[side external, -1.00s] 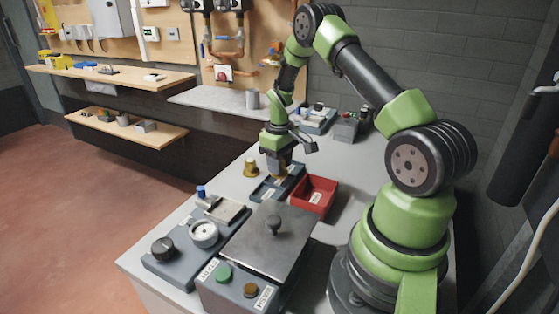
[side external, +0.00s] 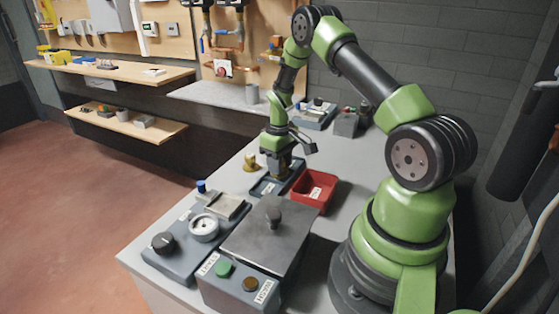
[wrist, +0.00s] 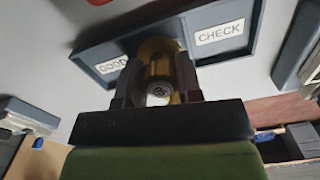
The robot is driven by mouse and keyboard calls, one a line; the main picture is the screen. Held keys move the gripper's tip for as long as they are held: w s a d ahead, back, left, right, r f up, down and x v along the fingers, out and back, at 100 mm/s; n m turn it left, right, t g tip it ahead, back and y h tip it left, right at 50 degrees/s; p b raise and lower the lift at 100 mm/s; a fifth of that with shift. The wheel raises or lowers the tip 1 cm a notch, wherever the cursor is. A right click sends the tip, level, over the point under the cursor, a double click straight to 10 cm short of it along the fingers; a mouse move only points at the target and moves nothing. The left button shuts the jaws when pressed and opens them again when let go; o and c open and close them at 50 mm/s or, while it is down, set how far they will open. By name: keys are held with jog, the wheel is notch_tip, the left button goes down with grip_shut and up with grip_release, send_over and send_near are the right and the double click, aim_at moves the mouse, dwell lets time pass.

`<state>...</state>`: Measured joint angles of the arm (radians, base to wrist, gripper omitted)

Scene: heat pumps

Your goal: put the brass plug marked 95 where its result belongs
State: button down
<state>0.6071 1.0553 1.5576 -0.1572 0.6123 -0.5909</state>
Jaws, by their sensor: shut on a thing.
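My gripper (wrist: 160,85) is shut on a brass plug (wrist: 158,52), seen between the two fingers in the wrist view. Its marking is not legible. The plug is over the dark blue tray (wrist: 92,50), near the wall between the compartment labelled GOOD (wrist: 112,65) and the one labelled CHECK (wrist: 220,32). I cannot tell whether the plug touches the tray. In the side view my gripper (side external: 276,174) is low over the same tray (side external: 262,188), and its fingers hide most of the plug.
Another brass piece (side external: 250,163) stands left of the tray. A red bin (side external: 314,190) with a label is close on the right. In front are a lidded box (side external: 265,240) with buttons and a unit with a gauge (side external: 204,228).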

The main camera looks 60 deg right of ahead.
jog(key=shift+f, duration=0.4)
jog(key=c, duration=0.7)
grip_release()
notch_tip(320, 180, up, 9)
jog(key=shift+r, duration=0.5)
